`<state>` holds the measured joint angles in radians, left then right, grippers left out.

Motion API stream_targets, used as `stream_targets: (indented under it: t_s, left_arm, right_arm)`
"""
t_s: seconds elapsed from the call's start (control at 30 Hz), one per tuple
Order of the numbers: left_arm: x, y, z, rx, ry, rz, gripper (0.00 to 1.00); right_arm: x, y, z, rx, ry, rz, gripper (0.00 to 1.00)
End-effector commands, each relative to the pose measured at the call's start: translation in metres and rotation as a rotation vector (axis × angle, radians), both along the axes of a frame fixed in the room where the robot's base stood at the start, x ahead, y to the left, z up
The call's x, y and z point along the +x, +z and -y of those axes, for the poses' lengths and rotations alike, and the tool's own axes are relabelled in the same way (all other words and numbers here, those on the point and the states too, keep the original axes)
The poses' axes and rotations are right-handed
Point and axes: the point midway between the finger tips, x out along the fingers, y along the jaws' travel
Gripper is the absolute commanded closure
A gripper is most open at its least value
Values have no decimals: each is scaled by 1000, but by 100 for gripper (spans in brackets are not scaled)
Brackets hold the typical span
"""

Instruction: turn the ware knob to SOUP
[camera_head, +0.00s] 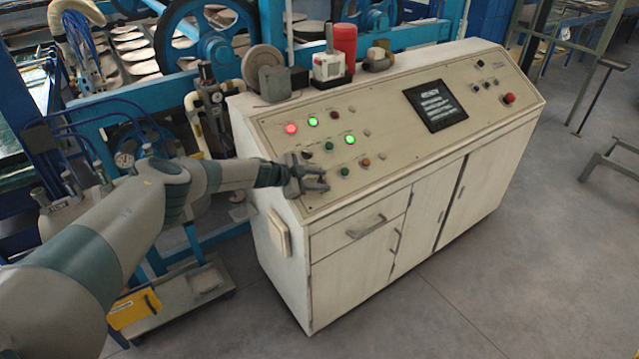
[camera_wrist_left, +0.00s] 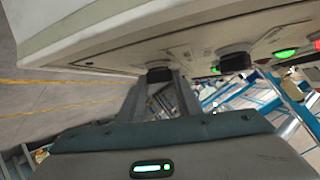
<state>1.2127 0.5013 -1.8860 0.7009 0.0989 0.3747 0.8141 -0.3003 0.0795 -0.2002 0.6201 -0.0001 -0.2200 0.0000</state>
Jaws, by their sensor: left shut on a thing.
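The cream control panel (camera_head: 400,130) slopes across the top of a cabinet. My left gripper (camera_head: 322,179) is at the panel's near left corner, with its fingers closed together. In the left wrist view the fingertips (camera_wrist_left: 160,84) are shut on a dark knob (camera_wrist_left: 159,74) that stands out from the panel; in the head view the gripper hides it. A second dark knob (camera_wrist_left: 235,62) is beside it, apart from the fingers, and shows in the head view (camera_head: 307,156). The labels are too small to read, so I cannot tell which word either knob points to.
Green lamps (camera_head: 350,139), a red lamp (camera_head: 290,128) and small buttons sit close to the gripper. A dark screen (camera_head: 435,106) and a red button (camera_head: 508,98) are farther right. A red cylinder (camera_head: 345,45) and other items stand on the top ledge. The floor in front is clear.

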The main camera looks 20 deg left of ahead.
Motion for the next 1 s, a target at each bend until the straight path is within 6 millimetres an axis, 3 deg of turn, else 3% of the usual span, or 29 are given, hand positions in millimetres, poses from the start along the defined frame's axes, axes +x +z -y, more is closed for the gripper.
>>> stream_targets:
  t_s: [0.77, 0.8, 0.87, 1.0]
  left_arm:
    - [3, 3, 0, 21, -64, -26, 91]
    - [3, 3, 0, 21, -64, -26, 64]
    - [3, 3, 0, 21, -64, -26, 50]
    - [2, 2, 0, 22, -64, -27, 50]
  right_arm:
    - [0, -10, 1, -1, 0, 0, 69]
    - [0, -10, 1, -1, 0, 0, 69]
    - [0, -10, 1, -1, 0, 0, 69]
    - [0, -10, 1, -1, 0, 0, 69]
